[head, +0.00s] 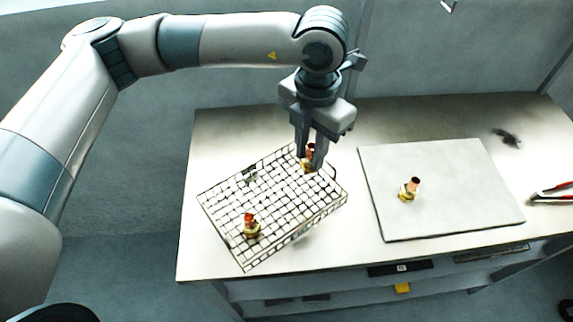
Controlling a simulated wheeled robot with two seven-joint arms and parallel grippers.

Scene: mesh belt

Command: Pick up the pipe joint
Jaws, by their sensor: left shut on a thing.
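My left gripper (311,158) points down over the back right part of a wire mesh basket (213,213). It is shut on a brass and copper pipe joint (309,165), which is partly hidden by the fingers. I cannot tell whether that joint touches the mesh. A second pipe joint (251,226) stands in the basket near its front left. A third pipe joint (409,189) stands on a pale square board (460,200) to the right. My right gripper is not in view.
The basket and the board rest on a light workbench (350,240). Red-handled pliers (552,193) lie at the right edge, and a small dark object (506,137) lies at the back right. A narrow strip of bench between basket and board is clear.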

